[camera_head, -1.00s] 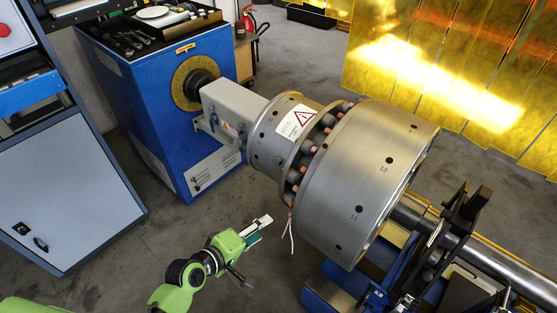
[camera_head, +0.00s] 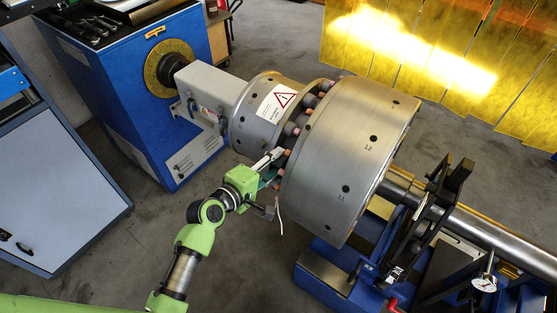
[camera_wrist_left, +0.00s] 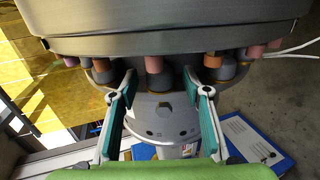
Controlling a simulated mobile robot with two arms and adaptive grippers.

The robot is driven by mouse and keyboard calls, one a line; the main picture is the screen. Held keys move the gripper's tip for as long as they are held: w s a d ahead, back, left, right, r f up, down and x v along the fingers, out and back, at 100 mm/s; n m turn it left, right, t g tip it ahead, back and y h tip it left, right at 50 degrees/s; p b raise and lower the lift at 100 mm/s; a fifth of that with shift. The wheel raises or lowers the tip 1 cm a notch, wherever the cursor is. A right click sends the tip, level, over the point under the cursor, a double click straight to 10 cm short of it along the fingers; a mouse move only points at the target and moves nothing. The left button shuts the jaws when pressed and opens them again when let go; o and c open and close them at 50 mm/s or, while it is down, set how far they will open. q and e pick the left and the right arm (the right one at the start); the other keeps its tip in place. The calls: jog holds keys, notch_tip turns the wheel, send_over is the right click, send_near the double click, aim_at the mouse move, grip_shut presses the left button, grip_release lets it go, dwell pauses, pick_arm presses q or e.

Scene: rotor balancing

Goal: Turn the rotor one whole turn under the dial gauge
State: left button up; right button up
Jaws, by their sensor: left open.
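The rotor (camera_head: 350,150) is a large steel drum with holes and the numbers 11 and 12 on its rim. Its near-left face carries a ring of bolts with orange and pink tips. The dial gauge (camera_head: 485,283) is at the lower right, by the shaft. My left gripper (camera_head: 275,167) is open at the rotor's bolt ring. In the left wrist view, one bolt (camera_wrist_left: 155,78) shows between the spread fingertips of the left gripper (camera_wrist_left: 160,82). I cannot tell whether a finger touches it. My right gripper is not in view.
A blue drive cabinet (camera_head: 105,85) stands at the upper left, joined to the rotor by a grey coupling. A blue stand (camera_head: 325,273) is under the shaft (camera_head: 490,235). Yellow screens (camera_head: 440,65) close off the back. White wires (camera_head: 280,217) hang below the rotor.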

pick_arm(q)
jog(key=shift+x, duration=1.2)
grip_shut()
jog(key=shift+f, duration=0.15)
jog(key=shift+s+a+f, duration=0.1)
jog(key=shift+s+f, duration=0.05)
jog(key=shift+f, duration=0.1)
jog(key=shift+f, duration=0.1)
